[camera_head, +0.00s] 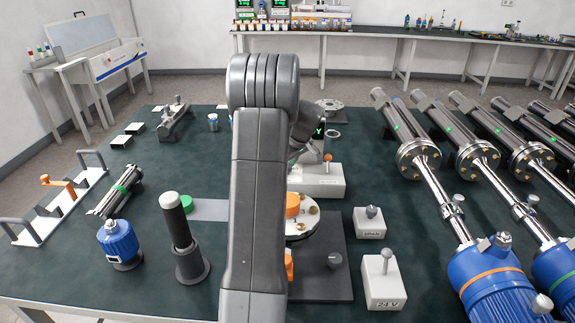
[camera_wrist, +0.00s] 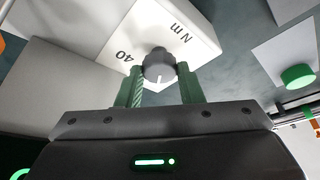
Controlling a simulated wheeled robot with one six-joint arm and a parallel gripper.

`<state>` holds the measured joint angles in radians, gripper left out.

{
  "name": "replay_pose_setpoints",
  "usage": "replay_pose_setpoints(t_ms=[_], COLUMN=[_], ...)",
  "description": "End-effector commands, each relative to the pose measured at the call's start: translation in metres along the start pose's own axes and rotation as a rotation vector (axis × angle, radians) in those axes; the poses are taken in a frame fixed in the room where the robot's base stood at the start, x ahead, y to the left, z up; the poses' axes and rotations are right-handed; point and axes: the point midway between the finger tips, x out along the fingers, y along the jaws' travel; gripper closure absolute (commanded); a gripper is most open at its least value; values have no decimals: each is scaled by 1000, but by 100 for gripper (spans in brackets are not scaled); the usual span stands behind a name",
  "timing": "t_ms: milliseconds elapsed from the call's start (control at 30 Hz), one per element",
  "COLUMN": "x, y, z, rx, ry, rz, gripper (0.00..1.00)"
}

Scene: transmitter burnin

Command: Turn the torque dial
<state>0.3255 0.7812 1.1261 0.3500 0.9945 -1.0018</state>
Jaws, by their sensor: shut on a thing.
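The torque dial (camera_wrist: 159,68) is a dark grey round knob with a white pointer line. It sits on a white block (camera_wrist: 185,25) marked "40" and "N m" in the wrist view. My gripper (camera_wrist: 160,88) has its two green fingers on either side of the knob, closed on it. The pointer line faces toward the gripper body. In the head view my arm stands in the middle of the picture and hides much of the gripper; I cannot make out the dial there.
A black base plate (camera_head: 325,265), white blocks with knobs (camera_head: 383,285) and a dark post (camera_head: 176,222) stand near my arm. Large steel tubes with blue motors (camera_head: 490,280) fill the right side.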

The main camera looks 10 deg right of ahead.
Motion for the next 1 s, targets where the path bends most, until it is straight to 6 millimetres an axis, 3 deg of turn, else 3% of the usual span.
replay_pose_setpoints(t_ms=[400, 967, 1000], x=[0, 0, 0], y=[2, 2, 2], z=[0, 0, 0], rx=[-182, -210, -210], ry=[-1, -2, -2], rz=[-74, -85, -85], gripper=[89, 89, 62])
